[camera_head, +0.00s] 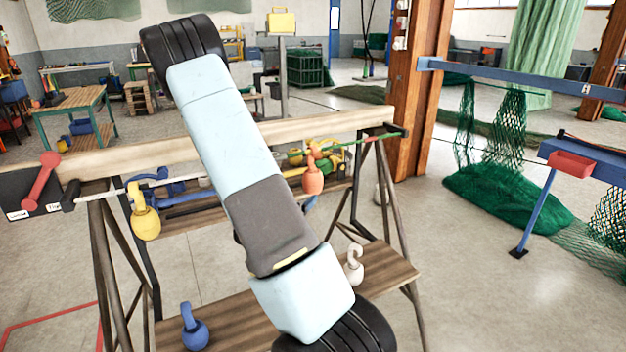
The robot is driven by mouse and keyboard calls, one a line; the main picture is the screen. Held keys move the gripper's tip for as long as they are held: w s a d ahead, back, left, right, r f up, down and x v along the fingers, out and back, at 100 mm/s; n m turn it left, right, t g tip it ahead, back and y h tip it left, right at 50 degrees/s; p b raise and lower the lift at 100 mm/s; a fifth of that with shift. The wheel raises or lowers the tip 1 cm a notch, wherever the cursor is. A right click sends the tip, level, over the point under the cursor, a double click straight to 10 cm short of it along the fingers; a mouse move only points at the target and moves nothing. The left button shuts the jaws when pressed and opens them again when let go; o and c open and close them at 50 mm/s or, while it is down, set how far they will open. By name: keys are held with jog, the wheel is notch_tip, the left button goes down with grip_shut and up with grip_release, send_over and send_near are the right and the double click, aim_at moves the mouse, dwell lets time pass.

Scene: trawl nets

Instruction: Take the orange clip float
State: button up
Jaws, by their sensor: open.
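The orange clip float (313,178) hangs by its hook just right of my arm, near the right end of the trestle's wooden beam. A thin rod or line runs along the beam at its hook. A yellow clip float (146,222) hangs from the rod on the left side. A white clip float (353,266) and a blue clip float (194,330) stand on the lower wooden shelf. My arm crosses the picture from bottom right to upper left and hides the middle of the beam and rod. My gripper does not show.
The trestle's beam (130,153) spans left to centre, with several blue and yellow items on a shelf behind it. A red handled object (40,181) is at the far left. An orange-brown post (416,90) stands behind right; green netting (505,205) lies on the floor.

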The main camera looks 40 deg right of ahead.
aim_at(307, 186)
jog(key=x, duration=0.5)
jog(key=shift+w+d, duration=0.1)
jog(key=shift+w, duration=0.05)
jog(key=shift+x, duration=3)
jog(key=shift+f, duration=0.1)
jog(key=c, duration=1)
